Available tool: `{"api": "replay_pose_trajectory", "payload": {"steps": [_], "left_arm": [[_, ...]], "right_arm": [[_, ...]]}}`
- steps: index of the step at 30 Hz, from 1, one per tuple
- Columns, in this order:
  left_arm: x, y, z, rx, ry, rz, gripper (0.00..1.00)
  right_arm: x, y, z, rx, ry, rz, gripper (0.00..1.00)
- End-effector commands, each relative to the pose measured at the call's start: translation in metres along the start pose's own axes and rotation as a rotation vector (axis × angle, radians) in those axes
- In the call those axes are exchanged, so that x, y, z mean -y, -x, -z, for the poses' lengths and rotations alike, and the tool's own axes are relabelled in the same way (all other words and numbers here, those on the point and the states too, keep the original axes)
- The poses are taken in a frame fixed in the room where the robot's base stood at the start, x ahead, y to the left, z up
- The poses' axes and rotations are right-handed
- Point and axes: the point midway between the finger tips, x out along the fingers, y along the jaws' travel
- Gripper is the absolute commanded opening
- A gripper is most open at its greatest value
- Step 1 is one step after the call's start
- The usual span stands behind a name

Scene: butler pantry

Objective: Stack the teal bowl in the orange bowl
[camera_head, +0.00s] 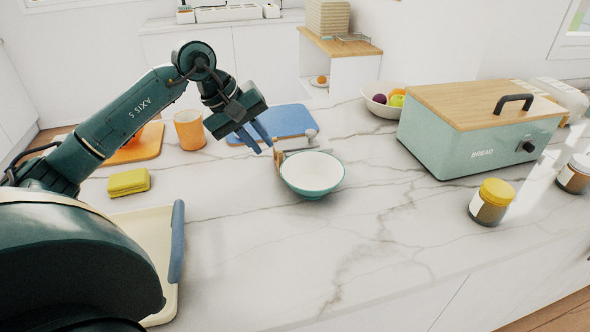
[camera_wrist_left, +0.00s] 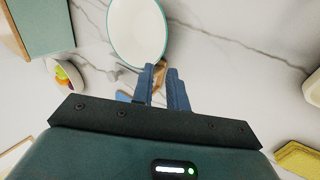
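The teal bowl (camera_head: 312,174), white inside, stands upright on the marble counter near the middle; it also shows at the top of the left wrist view (camera_wrist_left: 138,28). In the left wrist view, the fingers (camera_wrist_left: 161,68) point toward the bowl's edge. An orange shape (camera_head: 135,140), possibly the orange bowl, is partly hidden by my left arm at the back left. My right gripper is not in view.
An orange cup (camera_head: 189,130) and a blue board (camera_head: 285,120) are behind my gripper. A small wood-and-grey object (camera_head: 279,158) sits behind the bowl. A yellow sponge (camera_head: 128,182) and cream tray (camera_head: 150,228) are left; a bread box (camera_head: 470,140) is right. The front-centre counter is clear.

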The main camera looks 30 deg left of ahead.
Motion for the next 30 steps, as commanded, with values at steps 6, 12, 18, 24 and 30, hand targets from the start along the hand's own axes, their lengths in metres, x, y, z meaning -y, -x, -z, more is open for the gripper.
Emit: {"api": "replay_pose_trajectory", "payload": {"steps": [6,12,18,24,30], "left_arm": [[-0.001,-0.002,-0.031,-0.145,0.225,0.001,0.15],[0.0,-0.007,-0.048,-0.178,0.333,-0.021,0.15],[-0.001,-0.038,-0.044,-0.173,0.346,-0.024,0.15],[-0.001,-0.071,-0.037,-0.175,0.344,-0.025,0.15],[0.0,-0.085,-0.035,-0.176,0.343,-0.024,0.15]], "right_arm": [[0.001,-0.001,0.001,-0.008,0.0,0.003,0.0],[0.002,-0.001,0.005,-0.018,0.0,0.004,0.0],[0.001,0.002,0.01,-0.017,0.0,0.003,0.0],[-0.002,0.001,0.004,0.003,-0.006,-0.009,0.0],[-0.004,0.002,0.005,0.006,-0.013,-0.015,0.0]]}}
